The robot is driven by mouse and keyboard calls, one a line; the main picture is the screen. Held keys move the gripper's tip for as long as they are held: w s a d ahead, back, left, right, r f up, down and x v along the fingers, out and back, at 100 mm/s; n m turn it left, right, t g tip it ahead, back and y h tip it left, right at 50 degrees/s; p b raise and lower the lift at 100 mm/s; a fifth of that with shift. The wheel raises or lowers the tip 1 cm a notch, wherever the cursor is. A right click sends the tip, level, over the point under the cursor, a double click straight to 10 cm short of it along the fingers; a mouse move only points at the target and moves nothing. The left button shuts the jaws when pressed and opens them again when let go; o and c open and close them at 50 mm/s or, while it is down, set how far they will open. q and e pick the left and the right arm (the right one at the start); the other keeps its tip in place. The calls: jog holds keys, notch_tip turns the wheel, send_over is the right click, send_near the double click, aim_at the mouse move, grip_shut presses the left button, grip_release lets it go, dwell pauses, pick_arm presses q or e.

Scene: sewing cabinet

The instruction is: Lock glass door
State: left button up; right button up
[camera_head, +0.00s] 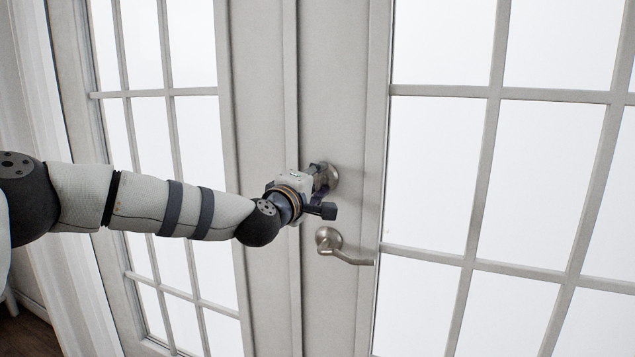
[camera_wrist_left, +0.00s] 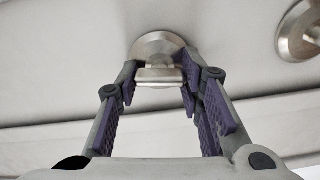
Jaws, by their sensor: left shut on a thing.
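The glass door (camera_head: 341,120) is a white double door with many panes, and it stands closed. Its deadbolt lock (camera_head: 333,177) is a round metal plate with a thumb turn, above the door handle. My left gripper (camera_head: 320,180) is at the lock and partly hides it. In the left wrist view the lock's round plate (camera_wrist_left: 157,46) and flat thumb turn (camera_wrist_left: 159,75) show between the purple finger pads of my left gripper (camera_wrist_left: 160,82). The fingers are shut on the thumb turn, which lies crosswise in that view. My right gripper is not in view.
A metal lever handle (camera_head: 345,250) sits just below the lock and points right. Its round base (camera_wrist_left: 300,32) shows at the upper right in the left wrist view. A white curtain (camera_head: 60,240) hangs at the left. The door's right side is clear.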

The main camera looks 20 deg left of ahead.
pick_arm(q)
jog(key=shift+f+n, duration=0.15)
jog(key=shift+n, duration=0.45)
jog(key=o, duration=1.2)
jog(key=shift+d, duration=0.1)
jog(key=s, duration=0.4)
jog(key=s+a, duration=0.1)
jog(key=s, duration=0.7)
jog(key=shift+a, duration=0.2)
